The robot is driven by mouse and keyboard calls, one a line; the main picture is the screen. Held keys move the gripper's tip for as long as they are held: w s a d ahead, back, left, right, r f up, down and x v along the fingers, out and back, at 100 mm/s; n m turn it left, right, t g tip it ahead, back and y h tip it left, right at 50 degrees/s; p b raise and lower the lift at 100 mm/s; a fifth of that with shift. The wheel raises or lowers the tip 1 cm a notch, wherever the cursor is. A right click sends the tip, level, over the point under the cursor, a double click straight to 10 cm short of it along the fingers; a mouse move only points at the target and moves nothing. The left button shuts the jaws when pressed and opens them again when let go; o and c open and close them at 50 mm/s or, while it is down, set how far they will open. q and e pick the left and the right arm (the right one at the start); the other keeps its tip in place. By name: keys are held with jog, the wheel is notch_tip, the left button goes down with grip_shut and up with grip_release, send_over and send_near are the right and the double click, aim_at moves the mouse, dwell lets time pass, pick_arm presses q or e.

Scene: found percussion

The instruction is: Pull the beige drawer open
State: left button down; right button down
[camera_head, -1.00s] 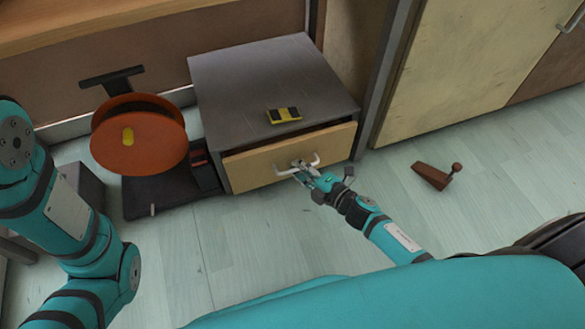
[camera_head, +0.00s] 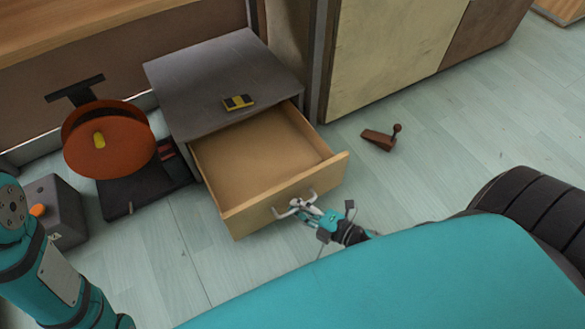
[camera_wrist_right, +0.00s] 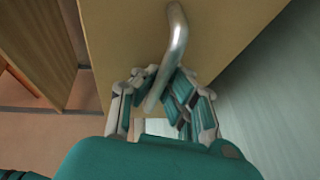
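The beige drawer (camera_head: 290,200) stands well open from the grey cabinet (camera_head: 222,80), and its inside looks empty. Its front also shows in the right wrist view (camera_wrist_right: 225,35). A light metal handle (camera_head: 293,208) is on the drawer front; it shows in the right wrist view (camera_wrist_right: 178,45) running down between the fingers. My right gripper (camera_head: 308,210) is at the handle with its fingers around the bar, closed on it. In the wrist view the fingers (camera_wrist_right: 165,105) sit on both sides of the bar. My left arm is at the left edge; its gripper is out of view.
A yellow and black block (camera_head: 239,102) lies on the cabinet top. An orange reel device (camera_head: 108,145) stands left of the cabinet, with a grey box with an orange button (camera_head: 55,212) nearer. A brown wedge (camera_head: 379,140) lies on the floor at right.

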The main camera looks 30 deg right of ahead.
jog(key=shift+r, duration=0.15)
jog(key=c, duration=1.4)
grip_release()
jog(key=shift+s, duration=0.1)
jog(key=shift+d, duration=0.1)
jog(key=v, duration=1.2)
